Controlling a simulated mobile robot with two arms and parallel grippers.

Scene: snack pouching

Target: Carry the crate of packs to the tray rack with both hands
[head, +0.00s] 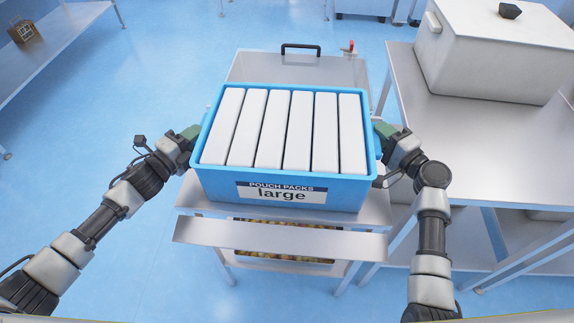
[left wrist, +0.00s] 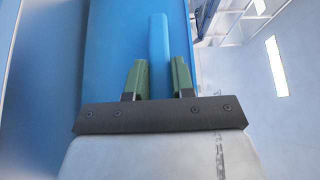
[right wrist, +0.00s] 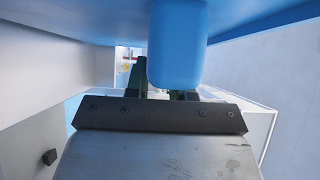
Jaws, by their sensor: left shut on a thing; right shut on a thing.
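The blue crate (head: 222,187) labelled "POUCH PACKS large" is in the middle of the head view, upright, with several white packs (head: 285,130) standing in a row inside. My left gripper (head: 193,132) is shut on the crate's left end; the left wrist view shows its green fingers either side of a blue handle (left wrist: 160,55). My right gripper (head: 382,130) is shut on the right end, at a blue handle (right wrist: 178,45) in the right wrist view. The crate is over a steel rack (head: 280,238); I cannot tell whether it rests there or hangs just above.
A steel basin with a black handle (head: 300,47) is just behind the crate. A lower tray with small brownish items (head: 285,256) shows under the rack top. A steel table (head: 450,125) with a big lidded box (head: 490,60) stands close on the right. Blue floor is open on the left.

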